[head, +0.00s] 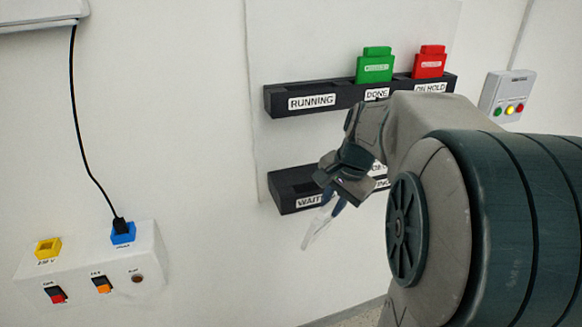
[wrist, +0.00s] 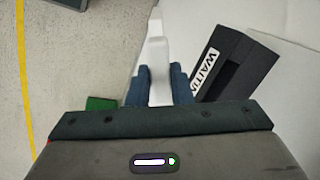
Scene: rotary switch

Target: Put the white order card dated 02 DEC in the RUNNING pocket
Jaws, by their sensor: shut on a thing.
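My gripper (head: 338,204) is shut on a white card (head: 317,228), which hangs tilted below the fingers in front of the lower rack. In the wrist view the white card (wrist: 158,60) stands between the two blue fingers (wrist: 158,86). Its date cannot be read. The RUNNING pocket (head: 284,92) is at the left end of the upper black rack, with its label on the front. No card shows in it. My gripper is below this pocket and a little to its right.
A green card (head: 375,66) stands in the DONE pocket and a red card (head: 430,63) in ON HOLD. The lower rack (head: 283,200), partly hidden by my arm, also shows in the wrist view (wrist: 238,66). A socket box (head: 92,268) with a black cable is at left.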

